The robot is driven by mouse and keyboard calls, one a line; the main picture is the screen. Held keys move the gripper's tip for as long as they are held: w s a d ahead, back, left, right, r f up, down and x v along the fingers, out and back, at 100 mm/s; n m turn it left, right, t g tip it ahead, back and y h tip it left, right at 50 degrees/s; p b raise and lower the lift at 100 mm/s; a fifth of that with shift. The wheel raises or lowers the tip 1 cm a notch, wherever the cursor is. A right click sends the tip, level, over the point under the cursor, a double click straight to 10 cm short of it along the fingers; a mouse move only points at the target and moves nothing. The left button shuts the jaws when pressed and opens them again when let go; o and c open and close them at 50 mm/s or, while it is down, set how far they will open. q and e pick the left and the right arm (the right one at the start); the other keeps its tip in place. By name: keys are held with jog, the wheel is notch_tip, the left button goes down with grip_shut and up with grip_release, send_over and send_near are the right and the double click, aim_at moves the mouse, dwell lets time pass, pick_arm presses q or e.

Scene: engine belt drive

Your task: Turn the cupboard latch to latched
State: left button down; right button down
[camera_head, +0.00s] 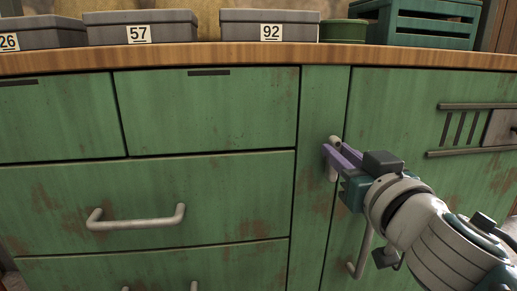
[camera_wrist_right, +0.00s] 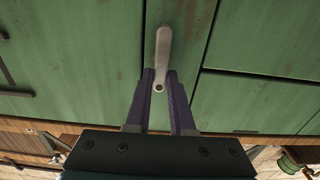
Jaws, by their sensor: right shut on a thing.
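The cupboard latch (camera_head: 335,141) is a pale, worn lever on the narrow green upright between the drawers and the cupboard door. It points roughly straight down from its upper end, and my right gripper's fingers hide its middle in the head view. In the right wrist view, which is upside down, the latch (camera_wrist_right: 164,42) shows as a long lever with a round pivot end. My right gripper (camera_head: 334,153) is shut on the latch, with purple fingers on either side of it near the pivot end. The fingers also show in the right wrist view (camera_wrist_right: 161,77). My left gripper is not in view.
The cupboard door (camera_head: 405,100) at right has a sliding bolt (camera_head: 499,128) between dark rails and a pale handle (camera_head: 360,255) below my right arm. Green drawers (camera_head: 210,110) fill the left. Grey boxes (camera_head: 268,25) and a green crate (camera_head: 425,24) stand on the wooden counter (camera_head: 190,55).

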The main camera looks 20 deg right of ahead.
jog(key=n, duration=0.4)
jog(key=a+f+n+b, duration=0.1)
jog(key=n, duration=0.9)
jog(key=shift+w+a+f, duration=0.2)
jog(key=shift+w+a, duration=0.05)
jog(key=shift+a, duration=0.15)
jog(key=shift+a+f+n+b, duration=0.15)
jog(key=shift+n+b, duration=0.1)
jog(key=shift+n, duration=0.7)
jog(key=shift+d+f+n+b, duration=0.1)
jog(key=shift+f+n+b, duration=0.1)
jog(key=shift+n, duration=0.75)
jog(key=c, duration=0.8)
grip_release()
